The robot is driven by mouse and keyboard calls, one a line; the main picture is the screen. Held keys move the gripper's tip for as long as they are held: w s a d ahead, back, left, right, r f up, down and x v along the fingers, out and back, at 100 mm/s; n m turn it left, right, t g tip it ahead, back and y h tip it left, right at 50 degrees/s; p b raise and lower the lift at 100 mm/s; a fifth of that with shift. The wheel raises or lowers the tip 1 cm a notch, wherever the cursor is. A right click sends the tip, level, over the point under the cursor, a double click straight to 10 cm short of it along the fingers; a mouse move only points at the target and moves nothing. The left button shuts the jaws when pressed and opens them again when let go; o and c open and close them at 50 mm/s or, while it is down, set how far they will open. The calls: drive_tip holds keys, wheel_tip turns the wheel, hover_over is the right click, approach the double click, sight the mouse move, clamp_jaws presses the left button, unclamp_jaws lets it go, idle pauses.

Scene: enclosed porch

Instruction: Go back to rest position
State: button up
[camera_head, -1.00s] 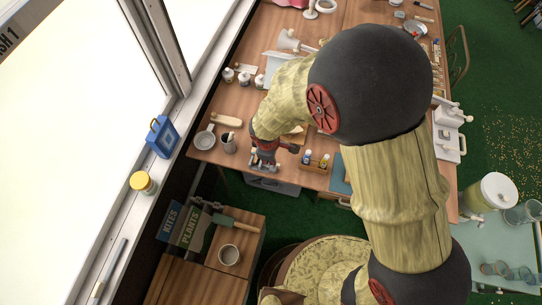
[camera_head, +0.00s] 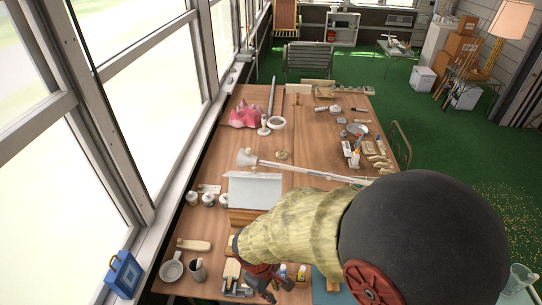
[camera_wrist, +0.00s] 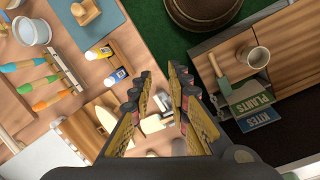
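My gripper (camera_head: 262,284) hangs over the near edge of the wooden worktable (camera_head: 220,229), at the bottom of the head view. In the wrist view my gripper (camera_wrist: 158,72) has its two fingers apart, with nothing held between them. Below the fingers, small light-coloured items lie on or by the table edge; I cannot tell what they are. My arm covers the right near part of the table in the head view.
The wrist view shows a cabinet with a cup (camera_wrist: 257,58) and a trowel (camera_wrist: 222,82). Green floor (camera_head: 440,130) is open at right.

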drive_tip(key=s+d+r+m+t+y+b, duration=0.1)
drive_tip(key=s+d+r+m+t+b, duration=0.1)
drive_tip(key=d+r+m, duration=0.3)
drive_tip(key=s+d+r+m+t+b, duration=0.3)
drive_tip(key=d+r+m, duration=0.3)
drive_tip(key=d+r, duration=0.8)
drive_tip(key=shift+s+r+y+b, duration=0.35)
drive_tip(key=shift+r+y+b, duration=0.05)
drive_tip(key=shift+r+b, duration=0.45)
idle(0.5)
